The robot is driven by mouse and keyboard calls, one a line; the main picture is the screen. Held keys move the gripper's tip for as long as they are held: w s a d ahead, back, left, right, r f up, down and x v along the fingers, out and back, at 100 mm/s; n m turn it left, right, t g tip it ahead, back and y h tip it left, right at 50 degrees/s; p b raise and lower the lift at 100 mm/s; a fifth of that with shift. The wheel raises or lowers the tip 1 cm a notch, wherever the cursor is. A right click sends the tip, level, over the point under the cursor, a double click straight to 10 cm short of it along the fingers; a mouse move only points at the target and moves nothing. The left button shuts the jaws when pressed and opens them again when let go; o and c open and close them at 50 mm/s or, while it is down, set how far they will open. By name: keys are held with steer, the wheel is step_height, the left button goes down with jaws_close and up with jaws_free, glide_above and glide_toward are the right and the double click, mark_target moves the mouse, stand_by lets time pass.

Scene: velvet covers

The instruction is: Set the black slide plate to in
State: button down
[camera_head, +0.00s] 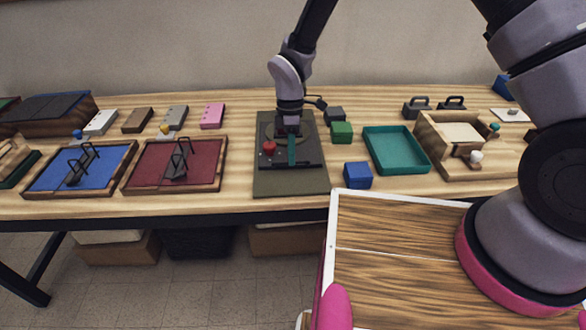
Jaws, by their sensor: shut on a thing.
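The black slide plate (309,156) lies on an olive-brown base board (290,187) near the middle of the table. A red knob (269,148) and a narrow teal strip (292,151) show on the black part. My gripper (289,128) points down over the rear of the plate and is shut on a part of it. The fingertips and the exact part they grip are too small and dark to make out.
A green block (341,132) and a dark block (335,114) stand close right of the gripper. A blue block (358,175) and a teal tray (371,156) lie farther right. A red framed board (206,164) is left. A wooden box (436,154) stands right.

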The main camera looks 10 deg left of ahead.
steer(key=shift+w+a, duration=0.15)
steer(key=shift+w, duration=0.4)
steer(key=shift+w+a, duration=0.15)
steer(key=shift+w, duration=0.4)
steer(key=c, duration=0.9)
jaws_free()
steer(key=v, duration=1)
steer(key=shift+r, duration=0.4)
